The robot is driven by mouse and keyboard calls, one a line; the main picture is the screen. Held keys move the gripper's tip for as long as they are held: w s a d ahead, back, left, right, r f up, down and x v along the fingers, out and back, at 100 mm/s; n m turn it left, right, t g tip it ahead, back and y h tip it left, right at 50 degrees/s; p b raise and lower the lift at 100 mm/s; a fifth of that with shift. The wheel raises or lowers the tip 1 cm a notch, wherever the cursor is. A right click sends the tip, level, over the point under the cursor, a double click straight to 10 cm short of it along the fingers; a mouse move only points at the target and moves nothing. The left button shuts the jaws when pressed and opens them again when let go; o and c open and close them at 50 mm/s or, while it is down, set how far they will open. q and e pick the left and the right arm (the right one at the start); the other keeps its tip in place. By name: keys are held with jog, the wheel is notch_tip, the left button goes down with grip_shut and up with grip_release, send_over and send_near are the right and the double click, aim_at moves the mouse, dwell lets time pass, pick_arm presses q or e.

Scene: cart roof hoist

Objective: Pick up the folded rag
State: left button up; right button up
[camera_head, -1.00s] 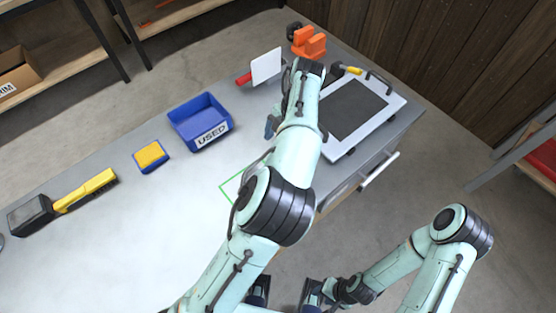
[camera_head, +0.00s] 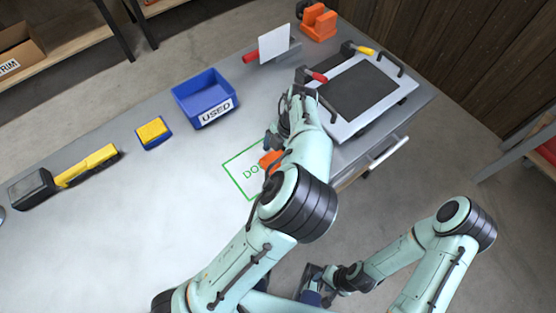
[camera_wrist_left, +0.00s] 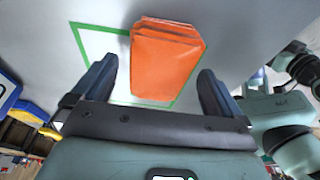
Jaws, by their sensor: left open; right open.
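The folded orange rag (camera_wrist_left: 166,58) lies on the grey bench, partly over a green-outlined white label. In the head view the rag (camera_head: 268,159) is mostly hidden by my left arm. My left gripper (camera_wrist_left: 157,76) is open, with one finger to each side of the rag in its wrist view and nothing held. In the head view my left gripper (camera_head: 274,141) is partly covered by its own arm. My right gripper (camera_head: 313,287) is open and empty, low in front of the bench.
A blue bin marked USED (camera_head: 203,98) and a yellow-and-blue sponge (camera_head: 153,132) stand left of the label (camera_head: 243,172). A dark panel on a white frame (camera_head: 357,89), two handled tools and an orange clamp (camera_head: 319,22) occupy the far right. The bench's near left is clear.

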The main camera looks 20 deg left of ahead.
aim_at(279, 157)
pick_arm(q)
jog(key=shift+f, duration=0.15)
jog(key=c, duration=1.1)
notch_tip(279, 157, up, 20)
jog(key=p, duration=0.3)
jog(key=shift+p, duration=0.4)
